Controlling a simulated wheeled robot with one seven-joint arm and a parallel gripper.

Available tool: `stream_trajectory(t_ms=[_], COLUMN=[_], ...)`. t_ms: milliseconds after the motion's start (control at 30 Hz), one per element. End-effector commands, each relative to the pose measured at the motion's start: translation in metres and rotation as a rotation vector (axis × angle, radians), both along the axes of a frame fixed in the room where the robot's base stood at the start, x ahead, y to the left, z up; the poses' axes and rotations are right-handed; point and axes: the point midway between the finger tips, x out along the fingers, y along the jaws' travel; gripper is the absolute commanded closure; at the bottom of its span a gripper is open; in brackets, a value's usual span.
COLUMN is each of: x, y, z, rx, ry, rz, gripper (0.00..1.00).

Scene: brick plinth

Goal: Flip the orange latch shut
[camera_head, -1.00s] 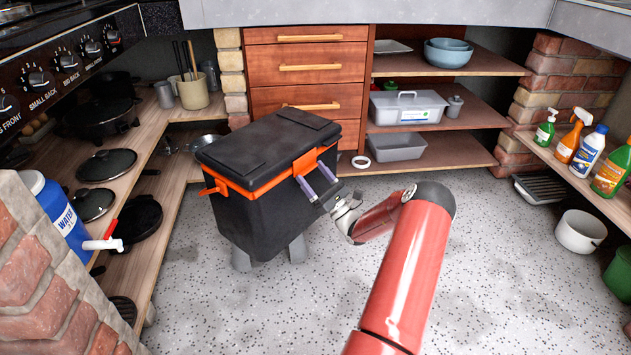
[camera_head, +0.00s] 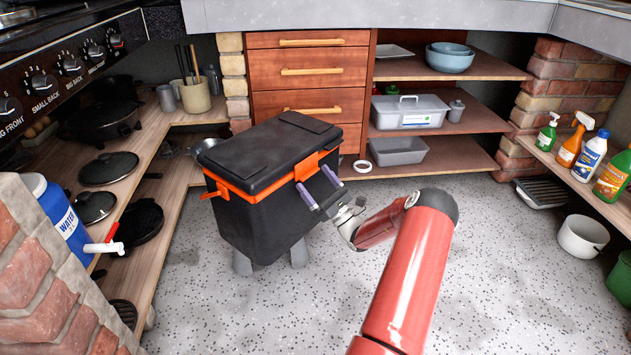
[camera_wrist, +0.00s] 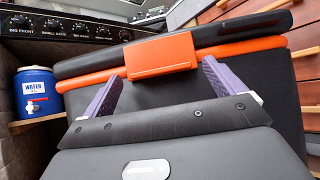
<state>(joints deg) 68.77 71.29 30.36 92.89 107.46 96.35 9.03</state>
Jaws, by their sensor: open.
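The orange latch (camera_head: 308,166) is on the right-hand side of a black cooler box (camera_head: 262,215) with a black lid and an orange rim. In the wrist view the latch (camera_wrist: 162,55) is a wide orange plate across the rim, at the middle of that side. I cannot tell if it is fastened. My gripper (camera_head: 319,186) is open and empty, in front of the box side just below the latch. In the wrist view its two purple fingers (camera_wrist: 160,76) stand apart, their tips just below the latch's left and right ends. Contact cannot be made out.
A second orange piece (camera_head: 214,190) sticks out at the box's left end. The box stands on grey feet on open speckled floor. A counter with pans and a blue water jug (camera_head: 58,215) is at left; drawers (camera_head: 308,75) and shelves are behind.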

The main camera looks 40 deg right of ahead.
Motion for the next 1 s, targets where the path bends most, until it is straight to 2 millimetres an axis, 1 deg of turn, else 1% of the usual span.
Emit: stream_trajectory(t_ms=[200,400,567,1000], x=[-0.028,-0.048,-0.054,-0.053], y=[-0.008,-0.012,-0.013,-0.013], z=[-0.024,-0.041,-0.045,-0.045], rx=[0.002,0.002,0.001,0.001], ry=[0.003,0.002,0.001,0.000], rz=[-0.003,-0.002,0.000,-0.001], gripper=[0.05,0.05,0.05,0.05])
